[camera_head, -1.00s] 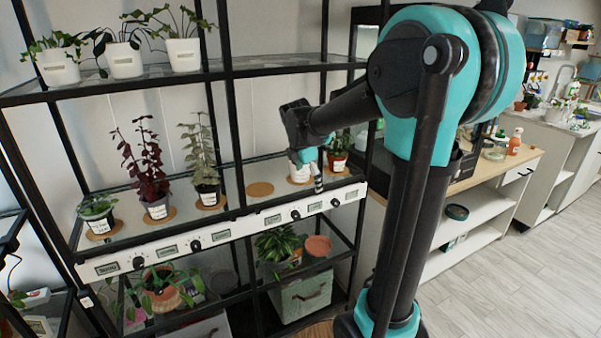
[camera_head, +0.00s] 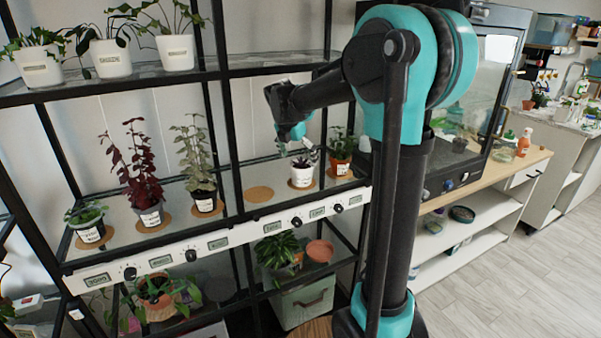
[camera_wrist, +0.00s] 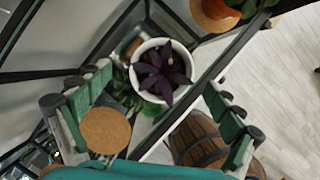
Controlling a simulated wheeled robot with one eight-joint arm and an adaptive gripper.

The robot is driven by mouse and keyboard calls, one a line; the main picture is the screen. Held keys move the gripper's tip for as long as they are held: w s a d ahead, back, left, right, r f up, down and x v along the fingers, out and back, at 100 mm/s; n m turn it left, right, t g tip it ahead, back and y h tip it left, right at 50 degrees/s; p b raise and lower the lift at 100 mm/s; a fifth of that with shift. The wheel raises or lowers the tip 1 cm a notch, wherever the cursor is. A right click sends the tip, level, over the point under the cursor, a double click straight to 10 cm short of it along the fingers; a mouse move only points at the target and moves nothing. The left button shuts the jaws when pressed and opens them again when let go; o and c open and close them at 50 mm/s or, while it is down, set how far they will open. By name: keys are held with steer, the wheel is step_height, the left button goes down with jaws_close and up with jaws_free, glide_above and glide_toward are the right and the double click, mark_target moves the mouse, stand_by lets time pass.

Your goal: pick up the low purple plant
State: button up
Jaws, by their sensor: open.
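The low purple plant (camera_wrist: 163,76) has dark, pointed leaves and sits in a white pot (camera_head: 301,175) with a label. The pot stands on a round cork mat on the middle shelf, right of centre in the head view. My gripper (camera_head: 297,147) is open and empty, just above the pot and partly in front of the leaves. In the wrist view, my gripper's fingers (camera_wrist: 158,84) are spread to either side of the pot, which appears beyond and between them. No contact is visible.
A plant in an orange pot (camera_head: 341,164) stands close to the right. An empty cork mat (camera_head: 258,194) lies to the left, with a tall green plant (camera_head: 197,160) and a dark red plant (camera_head: 137,175) farther left. A black shelf post (camera_head: 230,140) rises nearby.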

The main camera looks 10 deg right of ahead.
mark_target(302, 167)
steer(key=shift+w+f, duration=0.2)
steer(key=shift+w, duration=0.15)
steer(key=shift+s+x, duration=0.2)
steer(key=shift+x, duration=1.55)
steer(key=shift+s+x, duration=0.15)
steer(key=shift+x, duration=1.6)
steer(key=shift+d, duration=0.15)
steer(key=shift+c, duration=0.6)
steer(key=c, duration=1.5)
steer(key=shift+o, duration=0.2)
